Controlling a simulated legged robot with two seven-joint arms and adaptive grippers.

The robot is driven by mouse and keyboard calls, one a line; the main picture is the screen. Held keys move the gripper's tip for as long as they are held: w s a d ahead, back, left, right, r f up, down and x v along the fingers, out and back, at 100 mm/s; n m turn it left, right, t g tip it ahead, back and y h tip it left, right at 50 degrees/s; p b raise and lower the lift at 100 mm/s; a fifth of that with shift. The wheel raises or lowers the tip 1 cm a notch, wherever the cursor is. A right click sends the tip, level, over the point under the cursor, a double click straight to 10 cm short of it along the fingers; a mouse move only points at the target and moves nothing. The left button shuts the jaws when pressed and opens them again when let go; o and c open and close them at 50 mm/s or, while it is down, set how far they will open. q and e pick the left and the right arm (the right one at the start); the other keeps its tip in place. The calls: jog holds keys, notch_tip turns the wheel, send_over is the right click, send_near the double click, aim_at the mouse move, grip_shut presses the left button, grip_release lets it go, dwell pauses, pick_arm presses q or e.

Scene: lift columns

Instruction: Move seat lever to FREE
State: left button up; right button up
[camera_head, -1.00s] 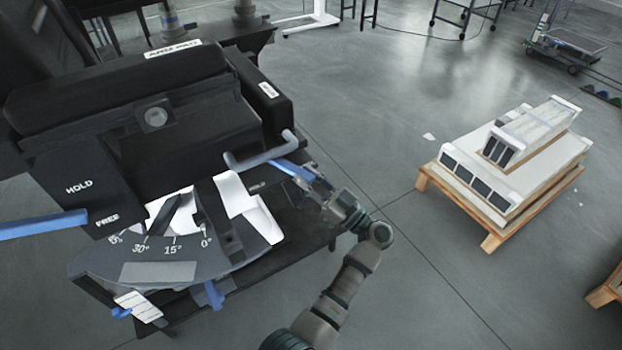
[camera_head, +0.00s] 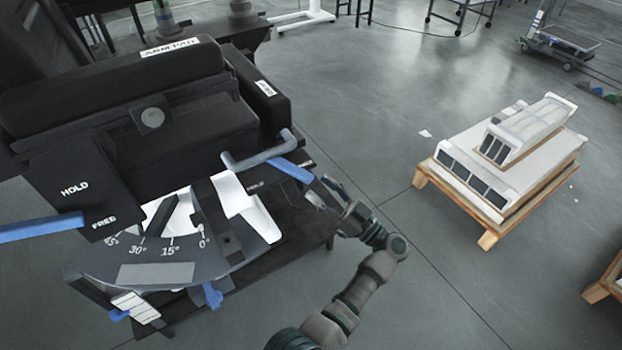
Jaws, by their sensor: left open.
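A black seat-like unit carries two blue levers. One blue lever (camera_head: 40,228) sticks out to the left beside a black plate (camera_head: 88,200) marked HOLD and FREE. Its inner end is close to the FREE word. The other blue lever (camera_head: 292,170) is on the right side, below a grey bar handle (camera_head: 258,157), near a smaller HOLD label (camera_head: 255,184). I cannot tell from the picture which one is the seat lever. My right gripper is not in view.
A grey angle dial (camera_head: 157,273) with degree marks is at the front of the unit. A small blue knob (camera_head: 212,295) hangs below it. A wooden pallet (camera_head: 486,240) with white panels stands at right. The grey floor between is clear.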

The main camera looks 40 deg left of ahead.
pick_arm(q)
jog(key=shift+v, duration=1.3)
